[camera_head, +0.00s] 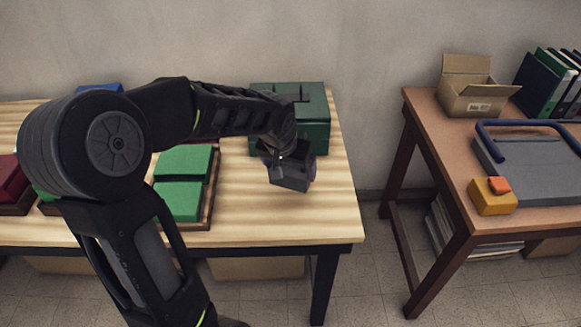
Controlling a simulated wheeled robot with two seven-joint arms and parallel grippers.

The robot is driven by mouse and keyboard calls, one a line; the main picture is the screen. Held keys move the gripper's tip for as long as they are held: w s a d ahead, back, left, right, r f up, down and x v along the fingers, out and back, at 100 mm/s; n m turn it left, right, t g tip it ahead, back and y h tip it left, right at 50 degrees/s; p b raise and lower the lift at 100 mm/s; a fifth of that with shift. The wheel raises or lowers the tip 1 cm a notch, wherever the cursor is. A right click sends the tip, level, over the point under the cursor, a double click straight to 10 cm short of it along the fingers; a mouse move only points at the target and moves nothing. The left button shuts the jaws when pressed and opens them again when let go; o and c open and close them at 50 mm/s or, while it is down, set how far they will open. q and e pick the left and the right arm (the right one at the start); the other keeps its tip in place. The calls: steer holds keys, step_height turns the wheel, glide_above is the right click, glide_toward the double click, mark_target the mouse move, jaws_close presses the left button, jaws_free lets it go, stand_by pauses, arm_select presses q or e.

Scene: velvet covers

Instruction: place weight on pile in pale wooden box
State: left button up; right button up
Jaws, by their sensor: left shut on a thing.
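My left gripper (284,158) is shut on a dark grey block, which I take for the weight (290,179). It is over the right part of the pale table, in front of a dark green box. I cannot tell whether the block touches the tabletop. Two green covers (184,162) lie in a brown wooden tray (211,203) left of the gripper. Dark red covers (8,181) lie in another tray at the far left, partly cut off. I cannot make out a pale wooden box; my arm hides much of the table's left part. My right gripper is out of view.
The dark green box (318,125) stands at the pale table's (325,205) back right. A blue item (98,88) shows behind my arm. Across a gap, a brown table (425,105) carries an open carton (478,103), binders (545,85), a grey machine (535,175) and a yellow-orange block (490,198).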

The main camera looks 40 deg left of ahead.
mark_target(291, 185)
arm_select(q)
steer(key=shift+w+f, duration=0.15)
steer(key=shift+f, duration=1.2)
steer(key=shift+f, duration=1.85)
steer(key=shift+f, duration=0.15)
steer(key=o, duration=1.8)
steer(key=shift+f, duration=0.1)
steer(key=v, duration=1.2)
steer(key=shift+s, duration=0.25)
steer(key=shift+d, duration=0.1)
